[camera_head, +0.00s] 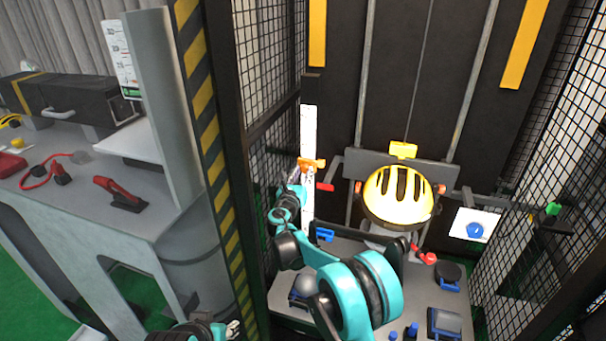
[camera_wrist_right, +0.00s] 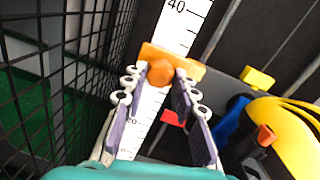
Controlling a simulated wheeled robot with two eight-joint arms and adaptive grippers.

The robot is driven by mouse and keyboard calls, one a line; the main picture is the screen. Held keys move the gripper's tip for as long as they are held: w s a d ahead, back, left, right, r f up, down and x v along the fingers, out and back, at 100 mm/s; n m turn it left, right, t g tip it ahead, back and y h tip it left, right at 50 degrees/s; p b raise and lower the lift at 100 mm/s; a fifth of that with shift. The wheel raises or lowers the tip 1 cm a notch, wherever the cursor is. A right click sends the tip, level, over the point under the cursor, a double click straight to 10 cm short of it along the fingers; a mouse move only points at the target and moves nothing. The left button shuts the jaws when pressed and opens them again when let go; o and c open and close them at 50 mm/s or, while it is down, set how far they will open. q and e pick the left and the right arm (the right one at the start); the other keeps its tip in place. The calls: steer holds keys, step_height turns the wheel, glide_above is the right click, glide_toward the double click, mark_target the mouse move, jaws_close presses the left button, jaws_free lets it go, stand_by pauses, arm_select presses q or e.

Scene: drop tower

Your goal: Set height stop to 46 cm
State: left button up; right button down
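The height stop (camera_head: 312,163) is an orange slider with a round knob on a white vertical scale (camera_head: 308,130). In the right wrist view the stop (camera_wrist_right: 160,72) sits below the 40 mark and above a 20 mark; its exact reading is not legible. My right gripper (camera_head: 296,182) is at the stop from the lower left. In the wrist view its two fingers (camera_wrist_right: 160,76) flank the orange knob closely, with almost no gap, and look shut on it. My left gripper (camera_head: 230,329) is at the bottom edge, away from the scale, its fingers too small to judge.
A yellow slotted helmet (camera_head: 385,187) hangs right of the scale, inside a black mesh cage (camera_head: 590,110). A red lever (camera_head: 425,256) and a white panel with a blue knob (camera_head: 475,230) are near it. A striped post (camera_head: 205,120) separates the grey bench (camera_head: 75,195) on the left.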

step_height(320, 180, up, 16)
steer(key=p, duration=0.9)
steer(key=c, duration=1.2)
jaws_free()
steer(key=v, duration=1.2)
steer(key=shift+d, duration=0.15)
